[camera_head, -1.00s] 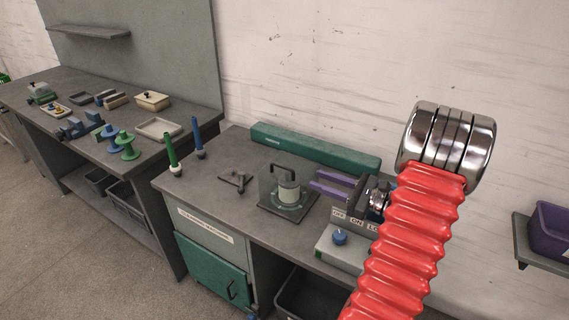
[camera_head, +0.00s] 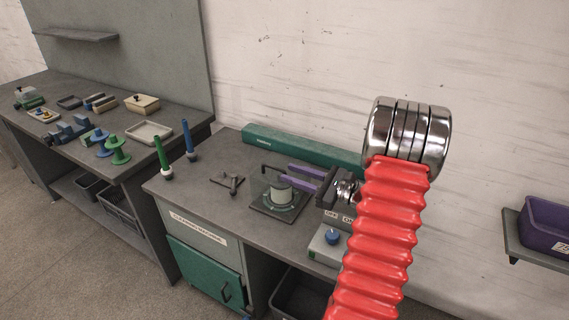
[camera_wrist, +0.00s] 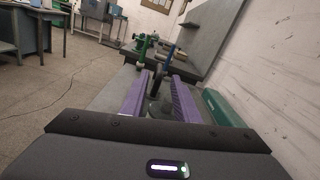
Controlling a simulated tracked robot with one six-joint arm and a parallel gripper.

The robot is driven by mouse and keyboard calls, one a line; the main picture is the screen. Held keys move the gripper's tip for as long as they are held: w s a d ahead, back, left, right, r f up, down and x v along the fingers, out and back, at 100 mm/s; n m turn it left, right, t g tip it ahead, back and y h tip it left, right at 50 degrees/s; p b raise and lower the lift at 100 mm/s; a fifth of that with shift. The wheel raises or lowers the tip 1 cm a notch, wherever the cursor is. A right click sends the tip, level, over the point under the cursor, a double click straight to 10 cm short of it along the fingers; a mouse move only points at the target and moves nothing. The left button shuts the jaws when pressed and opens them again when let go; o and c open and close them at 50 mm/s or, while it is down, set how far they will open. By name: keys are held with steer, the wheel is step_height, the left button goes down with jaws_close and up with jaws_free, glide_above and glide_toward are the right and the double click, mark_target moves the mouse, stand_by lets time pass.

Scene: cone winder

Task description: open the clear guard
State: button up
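The clear guard (camera_head: 260,185) is a see-through cover with a dark handle (camera_head: 266,168) on top. It stands at a pale cone (camera_head: 280,191) on a dark square base on the bench. Its see-through edges are hard to make out. My gripper (camera_head: 289,175) has two purple fingers, spread apart, just right of the handle in the head view. In the wrist view the dark handle (camera_wrist: 157,76) shows between the open fingers (camera_wrist: 155,86). I cannot tell whether they touch it.
A long green box (camera_head: 300,146) lies behind the guard. A small dark tool (camera_head: 230,182) and green and blue spindles (camera_head: 189,140) stand to the left. A control box with a blue knob (camera_head: 332,237) is at the front right. My red arm hides the bench's right part.

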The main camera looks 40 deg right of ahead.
mark_target(275, 168)
steer(key=x, duration=0.7)
steer(key=shift+c, duration=0.7)
jaws_close()
